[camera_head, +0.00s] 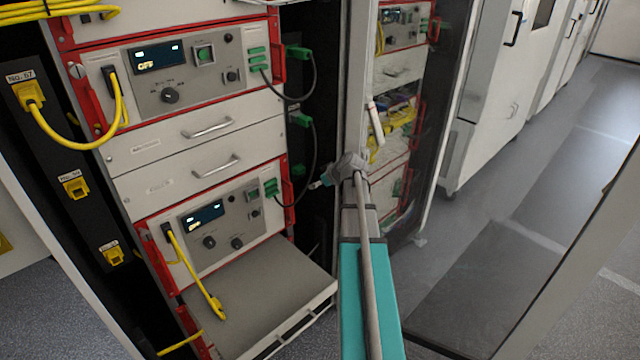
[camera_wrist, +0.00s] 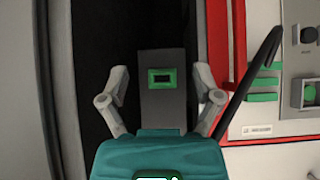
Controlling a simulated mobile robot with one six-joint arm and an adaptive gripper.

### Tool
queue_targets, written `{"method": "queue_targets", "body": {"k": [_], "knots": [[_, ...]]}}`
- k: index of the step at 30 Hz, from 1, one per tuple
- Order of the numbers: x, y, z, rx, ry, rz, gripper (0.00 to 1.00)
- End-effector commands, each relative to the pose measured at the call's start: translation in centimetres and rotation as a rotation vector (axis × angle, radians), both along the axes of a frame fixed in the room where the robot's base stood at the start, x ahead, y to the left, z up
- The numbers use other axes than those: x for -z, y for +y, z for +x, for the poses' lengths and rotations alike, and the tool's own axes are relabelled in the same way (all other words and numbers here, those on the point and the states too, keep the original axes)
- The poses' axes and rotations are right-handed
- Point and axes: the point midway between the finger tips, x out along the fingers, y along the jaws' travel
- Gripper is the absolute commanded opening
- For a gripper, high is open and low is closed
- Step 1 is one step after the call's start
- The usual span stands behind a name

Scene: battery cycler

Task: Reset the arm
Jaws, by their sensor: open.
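My gripper (camera_head: 318,184) is at the right side of the cycler rack in the head view, small and partly hidden by my own wrist. In the wrist view my gripper (camera_wrist: 160,76) has its two grey fingers spread apart. Between and beyond them stands a grey block with a green-rimmed socket (camera_wrist: 162,78), in front of a dark gap. I cannot tell how far it is from the fingertips. No object is held.
The lower cycler unit (camera_head: 215,222) and upper cycler unit (camera_head: 175,75) have red frames and green plugs with black cables. A black cable (camera_wrist: 248,80) passes right of my fingers. A grey shelf (camera_head: 255,295) juts out below. Open floor (camera_head: 510,230) lies right.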

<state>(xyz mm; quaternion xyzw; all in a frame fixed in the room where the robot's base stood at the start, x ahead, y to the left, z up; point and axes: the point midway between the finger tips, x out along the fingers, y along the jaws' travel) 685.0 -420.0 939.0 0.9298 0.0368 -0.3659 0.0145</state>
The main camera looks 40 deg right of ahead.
Motion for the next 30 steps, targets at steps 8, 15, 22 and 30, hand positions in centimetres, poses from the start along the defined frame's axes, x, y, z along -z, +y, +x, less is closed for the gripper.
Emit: {"method": "queue_targets", "body": {"k": [8, 15, 22, 30], "knots": [[0.0, 0.0, 0.0, 0.000, 0.000, 0.000, 0.82], [0.0, 0.0, 0.0, 0.000, 0.000, 0.000, 0.82], [0.1, 1.4, 0.1, -0.010, 0.018, 0.010, 0.82], [0.7, 7.7, 0.3, -0.046, 0.108, 0.055, 0.82]]}}
